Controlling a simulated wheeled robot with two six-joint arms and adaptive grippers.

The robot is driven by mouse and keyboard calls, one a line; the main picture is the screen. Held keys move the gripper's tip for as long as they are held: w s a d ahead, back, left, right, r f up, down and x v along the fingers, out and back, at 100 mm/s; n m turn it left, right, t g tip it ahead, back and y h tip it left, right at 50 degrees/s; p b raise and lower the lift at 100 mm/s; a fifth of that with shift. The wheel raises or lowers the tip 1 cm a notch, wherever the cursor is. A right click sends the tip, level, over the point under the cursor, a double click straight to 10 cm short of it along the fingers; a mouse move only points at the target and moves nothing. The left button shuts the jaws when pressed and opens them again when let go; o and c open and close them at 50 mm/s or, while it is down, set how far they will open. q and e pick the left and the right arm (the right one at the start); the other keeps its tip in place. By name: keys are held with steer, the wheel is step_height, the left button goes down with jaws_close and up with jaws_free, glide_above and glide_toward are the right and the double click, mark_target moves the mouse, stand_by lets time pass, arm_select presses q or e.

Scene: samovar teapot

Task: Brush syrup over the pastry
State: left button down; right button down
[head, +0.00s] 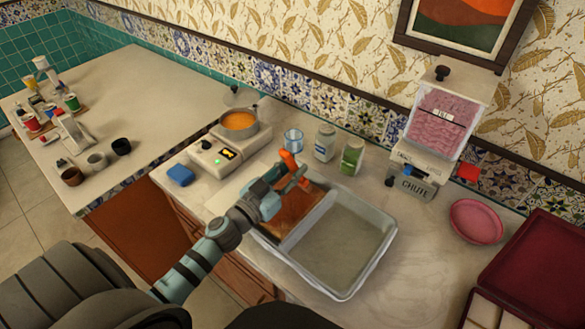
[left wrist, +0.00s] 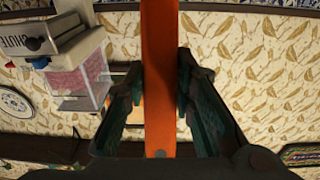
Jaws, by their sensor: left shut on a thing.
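The pastry (head: 312,197) is a brown-orange slab in the left end of a pale metal tray (head: 374,262). The rest of the tray is bare. My left gripper (head: 287,183) is over the pastry and shut on the orange brush (head: 289,157). The brush handle (left wrist: 158,75) runs between both fingers in the left wrist view. The bristle end is hidden, so I cannot tell whether it touches the pastry. Orange syrup (head: 239,121) fills a pot on a white heater (head: 212,158). My right gripper is not in view.
A glass (head: 293,141) and two jars (head: 325,142) (head: 351,156) stand behind the tray. A chute dispenser (head: 436,125) and a pink plate (head: 476,221) are to the right. A blue sponge (head: 180,175) lies left. A dark red box (head: 540,270) is at the right edge.

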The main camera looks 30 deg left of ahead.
arm_select(q)
steer(key=shift+f, duration=0.25)
